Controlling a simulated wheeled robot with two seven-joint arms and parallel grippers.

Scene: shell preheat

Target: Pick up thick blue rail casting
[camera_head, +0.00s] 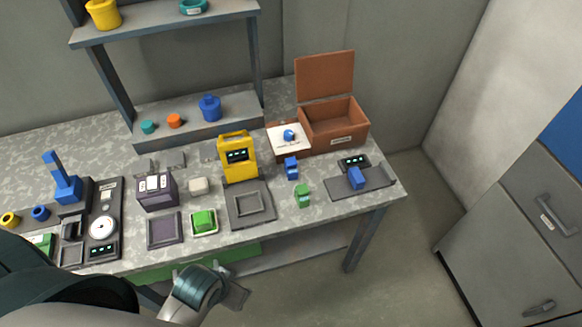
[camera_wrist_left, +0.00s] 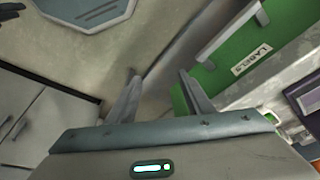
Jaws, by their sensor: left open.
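Several blue pieces are in the head view, and I cannot tell for sure which is the thick rail casting. One small blue block (camera_head: 291,168) stands on the table right of the yellow device. Another blue block (camera_head: 357,178) sits on the dark tray with a display at the table's right end. My left gripper (camera_head: 237,295) is low in front of the table, away from both blocks. In the left wrist view its two fingers (camera_wrist_left: 160,92) are apart with nothing between them. My right gripper is not in view.
A yellow device (camera_head: 238,157), a green block (camera_head: 303,196) and an open brown box (camera_head: 335,125) stand on the table. A green drawer (camera_head: 215,261) labelled in the left wrist view (camera_wrist_left: 235,50) is under the table edge, near my left gripper. A grey cabinet (camera_head: 510,230) stands at right.

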